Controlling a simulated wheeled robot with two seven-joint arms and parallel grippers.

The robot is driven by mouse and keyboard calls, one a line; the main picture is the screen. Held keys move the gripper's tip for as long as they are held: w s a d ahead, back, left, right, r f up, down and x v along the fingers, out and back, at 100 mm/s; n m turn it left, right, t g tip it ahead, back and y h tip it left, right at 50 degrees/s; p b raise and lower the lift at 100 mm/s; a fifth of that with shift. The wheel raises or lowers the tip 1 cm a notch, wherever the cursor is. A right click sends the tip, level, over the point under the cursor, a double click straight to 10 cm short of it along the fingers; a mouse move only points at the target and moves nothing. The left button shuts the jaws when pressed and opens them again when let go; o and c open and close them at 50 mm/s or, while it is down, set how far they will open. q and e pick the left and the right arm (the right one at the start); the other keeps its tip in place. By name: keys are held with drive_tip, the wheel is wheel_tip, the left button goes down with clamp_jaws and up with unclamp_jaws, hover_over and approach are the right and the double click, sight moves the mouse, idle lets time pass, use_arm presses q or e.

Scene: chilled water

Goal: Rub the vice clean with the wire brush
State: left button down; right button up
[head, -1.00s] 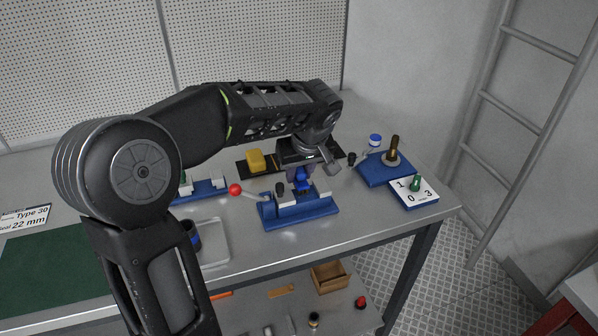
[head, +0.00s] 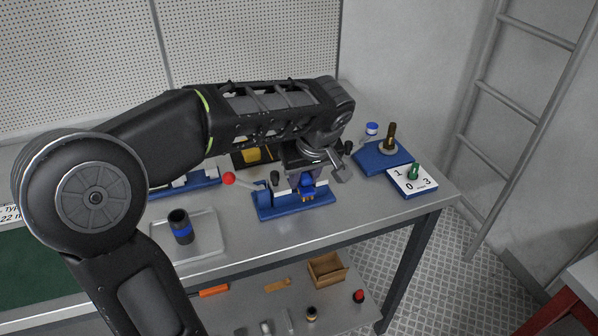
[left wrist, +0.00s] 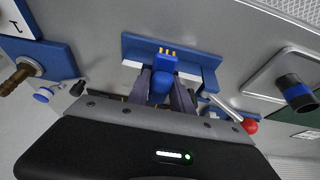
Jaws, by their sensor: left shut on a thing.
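The vice (head: 268,211) stands on the bench, with a blue base, pale jaws and a lever ending in a red ball (head: 228,178). It also shows in the left wrist view (left wrist: 132,45). My left gripper (head: 306,178) is over the vice, pointing down, shut on the blue wire brush (head: 308,186). In the left wrist view the brush (left wrist: 162,64) sits between the fingers (left wrist: 161,84), its yellow bristles over the vice. Whether the bristles touch the vice I cannot tell. The gripper and forearm hide part of the vice. My right gripper is not in view.
A black cup with a blue band (head: 181,226) stands on a grey tray (head: 205,240) at left. At right are a blue block with a brown-handled piece (head: 380,170) and a numbered dial (head: 402,188). A yellow block (head: 252,155) lies behind. Bare bench lies in front.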

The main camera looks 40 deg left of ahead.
use_arm(q)
drive_tip(key=shift+s+d, duration=0.25)
drive_tip(key=shift+a+f+b, duration=0.1)
drive_tip(key=shift+a+b, duration=0.05)
drive_tip(key=shift+b, duration=0.25)
drive_tip(key=shift+w+a, duration=0.1)
drive_tip(key=shift+w+a+p, duration=0.2)
drive_tip(key=shift+w+a, duration=0.35)
drive_tip(key=shift+a, duration=0.3)
drive_tip(key=shift+w+a+p, duration=0.2)
drive_tip(key=shift+w+a, duration=0.3)
drive_tip(key=shift+a, duration=0.3)
drive_tip(key=shift+w+a+p, duration=0.2)
drive_tip(key=shift+w+a, duration=0.35)
drive_tip(key=shift+a, duration=0.3)
